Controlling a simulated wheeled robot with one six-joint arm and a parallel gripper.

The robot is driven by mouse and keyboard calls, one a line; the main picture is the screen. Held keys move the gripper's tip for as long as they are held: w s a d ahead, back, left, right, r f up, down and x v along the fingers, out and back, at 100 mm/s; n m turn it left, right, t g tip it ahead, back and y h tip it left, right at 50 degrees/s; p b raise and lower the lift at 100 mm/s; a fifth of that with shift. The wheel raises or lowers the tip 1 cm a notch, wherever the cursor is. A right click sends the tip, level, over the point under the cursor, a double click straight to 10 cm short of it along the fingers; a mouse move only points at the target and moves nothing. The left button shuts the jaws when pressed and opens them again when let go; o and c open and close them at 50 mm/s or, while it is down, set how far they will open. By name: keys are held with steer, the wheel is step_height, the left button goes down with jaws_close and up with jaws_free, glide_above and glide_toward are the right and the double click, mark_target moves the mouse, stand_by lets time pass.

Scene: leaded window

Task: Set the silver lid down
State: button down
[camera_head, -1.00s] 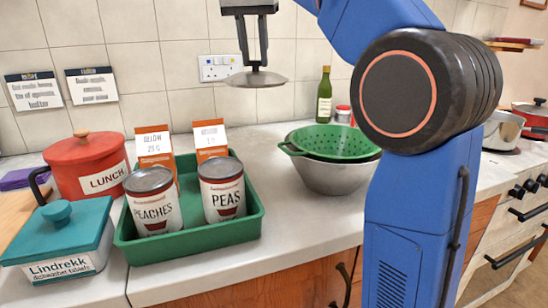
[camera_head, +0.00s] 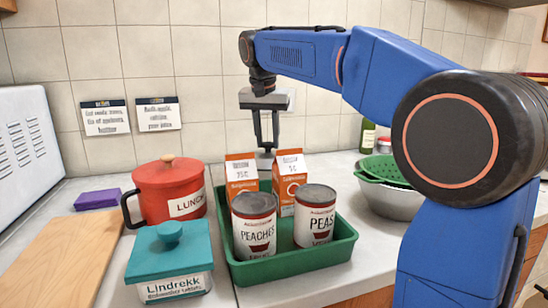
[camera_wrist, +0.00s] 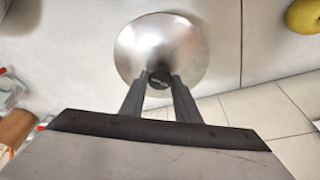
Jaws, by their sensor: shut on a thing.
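The silver lid (camera_wrist: 150,42) is a round, shiny disc with a dark knob in its middle. In the wrist view my gripper (camera_wrist: 160,80) is shut on that knob. In the head view my gripper (camera_head: 265,148) points down behind the two orange-and-white cartons, near the tiled wall. Only a grey sliver of the lid (camera_head: 265,162) shows between the cartons; the rest is hidden. I cannot tell whether the lid touches the counter.
A green tray (camera_head: 300,262) holds the peaches can (camera_head: 254,228), the peas can (camera_head: 315,218) and the cartons (camera_head: 290,172). A red lunch pot (camera_head: 170,190) and teal box (camera_head: 170,262) stand left. A green colander (camera_head: 385,172) rests right. A yellow fruit (camera_wrist: 304,15) shows in the wrist view.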

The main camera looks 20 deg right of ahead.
mark_target(268, 148)
steer(key=shift+f, duration=2.6)
steer(key=shift+f, duration=0.15)
steer(key=c, duration=1.3)
jaws_free()
steer(key=shift+c, duration=0.2)
steer(key=v, duration=1.2)
steer(key=shift+d, duration=0.1)
